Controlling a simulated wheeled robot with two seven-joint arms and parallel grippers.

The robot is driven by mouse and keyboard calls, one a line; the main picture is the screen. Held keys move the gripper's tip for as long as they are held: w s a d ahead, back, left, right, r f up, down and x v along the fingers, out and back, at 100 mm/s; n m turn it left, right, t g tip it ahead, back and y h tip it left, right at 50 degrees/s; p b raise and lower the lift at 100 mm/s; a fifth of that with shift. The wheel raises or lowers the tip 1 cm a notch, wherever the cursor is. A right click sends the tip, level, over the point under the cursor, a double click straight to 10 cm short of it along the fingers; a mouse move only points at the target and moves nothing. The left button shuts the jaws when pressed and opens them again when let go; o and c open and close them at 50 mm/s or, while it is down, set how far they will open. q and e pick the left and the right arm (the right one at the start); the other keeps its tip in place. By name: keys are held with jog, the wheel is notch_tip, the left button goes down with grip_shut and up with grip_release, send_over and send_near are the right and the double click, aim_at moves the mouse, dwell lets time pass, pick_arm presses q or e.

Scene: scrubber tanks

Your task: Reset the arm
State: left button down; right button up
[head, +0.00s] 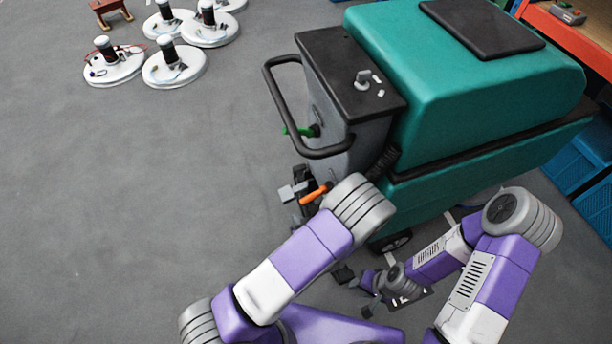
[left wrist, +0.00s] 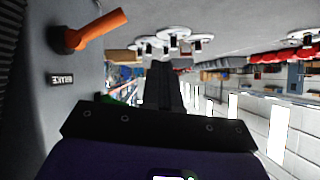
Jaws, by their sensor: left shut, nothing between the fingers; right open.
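The teal scrubber machine (head: 470,85) stands on the grey floor, with a dark front panel and a black looped handle (head: 268,90). An orange lever (head: 313,194) sticks out low on its front; it shows close at the upper left of the left wrist view (left wrist: 100,30). A green lever (head: 300,131) is higher up. My left gripper (head: 301,178) is beside the orange lever, partly hidden by my arm; its dark fingers (left wrist: 166,88) are shut and empty in the left wrist view. My right gripper (head: 357,290) is open and empty, low near the machine's wheel.
Several white round discs with black hubs (head: 175,65) lie on the floor at upper left, near a small brown stool (head: 110,12). Blue crates (head: 585,150) and an orange shelf (head: 570,35) are at the right. The floor at left is clear.

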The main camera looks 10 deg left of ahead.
pick_arm(q)
jog(key=s+f+m+g+h, duration=0.1)
jog(key=s+f+g+h, duration=0.3)
jog(key=s+f, duration=0.25)
jog(key=s+d+r+m+g+h, duration=0.1)
jog(key=s+d+m+g+h, duration=0.1)
jog(key=s+h, duration=0.5)
jog(key=shift+s+d+g+h, duration=0.3)
jog(key=shift+d+g, duration=0.6)
jog(key=shift+g, duration=0.2)
